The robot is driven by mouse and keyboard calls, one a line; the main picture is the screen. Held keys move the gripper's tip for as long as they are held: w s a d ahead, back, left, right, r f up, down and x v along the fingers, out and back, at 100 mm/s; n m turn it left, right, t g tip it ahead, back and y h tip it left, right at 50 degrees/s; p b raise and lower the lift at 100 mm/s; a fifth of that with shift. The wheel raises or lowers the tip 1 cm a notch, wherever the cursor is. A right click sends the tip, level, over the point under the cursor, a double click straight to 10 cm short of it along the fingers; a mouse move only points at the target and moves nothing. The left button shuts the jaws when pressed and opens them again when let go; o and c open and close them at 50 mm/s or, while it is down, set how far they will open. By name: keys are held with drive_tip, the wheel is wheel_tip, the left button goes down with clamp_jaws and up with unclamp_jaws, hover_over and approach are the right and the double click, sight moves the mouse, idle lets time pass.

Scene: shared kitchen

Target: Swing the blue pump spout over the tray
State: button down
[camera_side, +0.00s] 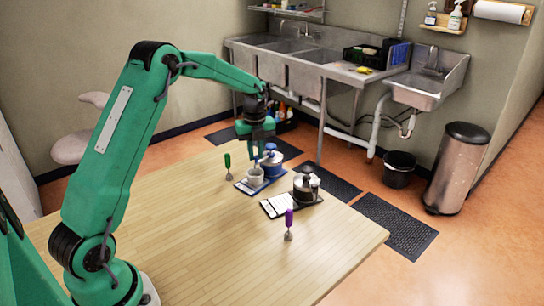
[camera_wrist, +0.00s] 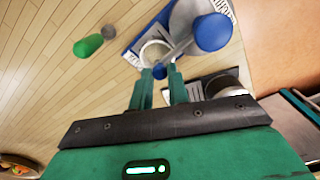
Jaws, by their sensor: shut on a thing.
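The blue pump (camera_side: 272,166) stands at the far side of the table, with its round blue top (camera_wrist: 212,32) at the upper right in the wrist view. A pale grey cup (camera_side: 255,177) stands on this tray. My gripper (camera_side: 261,153) is low beside the pump and cup. In the wrist view, my gripper (camera_wrist: 160,72) is shut on a small blue part, seemingly the pump spout (camera_wrist: 160,71). The fingers partly hide the spout and cup.
A green-handled tool (camera_side: 227,161) stands left of the tray. A purple-handled tool (camera_side: 289,220) stands nearer the front. The table's left front is clear.

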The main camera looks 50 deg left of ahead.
sight(256, 156)
idle(0.4)
drive_tip(key=c, duration=1.3)
unclamp_jaws()
drive_tip(key=shift+c, duration=0.2)
drive_tip(key=shift+r, duration=3.95)
